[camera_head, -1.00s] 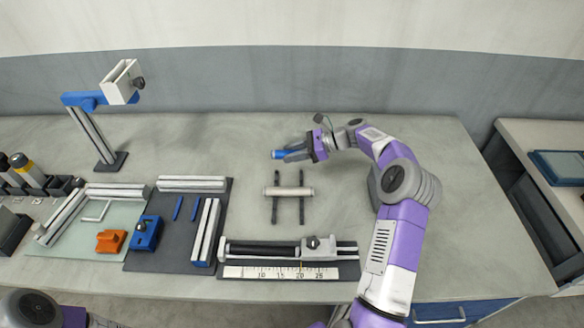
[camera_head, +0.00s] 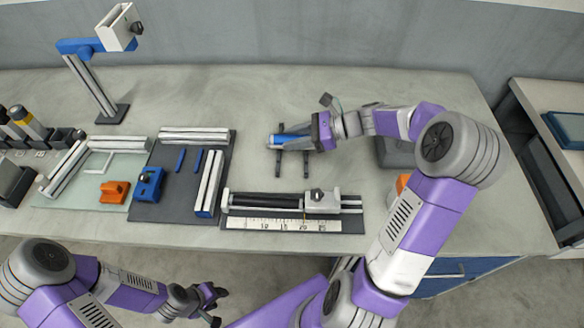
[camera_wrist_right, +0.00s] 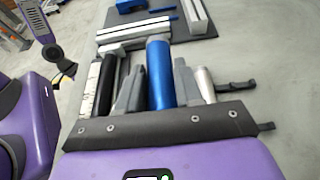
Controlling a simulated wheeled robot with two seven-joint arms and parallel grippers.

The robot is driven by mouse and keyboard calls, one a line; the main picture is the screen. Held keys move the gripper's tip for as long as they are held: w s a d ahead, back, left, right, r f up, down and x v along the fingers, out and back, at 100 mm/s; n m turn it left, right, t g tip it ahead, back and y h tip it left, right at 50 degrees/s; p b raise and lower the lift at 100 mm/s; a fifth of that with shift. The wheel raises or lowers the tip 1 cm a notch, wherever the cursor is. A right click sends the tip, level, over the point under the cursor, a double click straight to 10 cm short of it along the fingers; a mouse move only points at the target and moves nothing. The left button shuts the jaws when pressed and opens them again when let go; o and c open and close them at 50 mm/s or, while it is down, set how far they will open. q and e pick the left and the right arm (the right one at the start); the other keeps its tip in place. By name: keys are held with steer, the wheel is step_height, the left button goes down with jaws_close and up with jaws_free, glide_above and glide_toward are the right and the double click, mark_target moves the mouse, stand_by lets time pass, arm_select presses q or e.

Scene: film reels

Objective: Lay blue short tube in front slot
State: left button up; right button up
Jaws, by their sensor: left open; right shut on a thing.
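The blue short tube (camera_head: 277,139) is held in my right gripper (camera_head: 292,142) over the rack of two dark rails (camera_head: 305,167). In the right wrist view the blue tube (camera_wrist_right: 159,75) lies between the two grey fingers. A pale tube (camera_wrist_right: 204,84) lies across the rack beside the right finger; in the head view it is mostly hidden behind my gripper. The blue tube is on its front side; I cannot tell whether it touches the rails. My left gripper (camera_head: 217,306) is open and empty, low in the head view in front of the table.
A ruler fixture (camera_head: 284,224) with a black tube and a white slider lies in front of the rack. A dark mat (camera_head: 180,206) with rails and blue rods is to the left. A blue-armed stand (camera_head: 95,90) rises at the back left.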

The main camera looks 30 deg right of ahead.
mark_target(294, 170)
steer(key=shift+s+a+f, duration=0.1)
steer(key=shift+s+a, duration=0.05)
steer(key=shift+s, duration=0.1)
steer(key=shift+f, duration=0.35)
step_height(294, 170, down, 9)
steer(key=b, duration=0.3)
steer(key=shift+f+b, duration=0.1)
steer(key=shift+b, duration=0.3)
steer(key=shift+f, duration=0.15)
steer(key=o, duration=1.1)
steer(key=shift+r, duration=0.25)
steer(key=p+v, duration=0.3)
steer(key=v, duration=0.9)
steer(key=shift+s+p, duration=0.1)
steer(key=shift+p, duration=0.25)
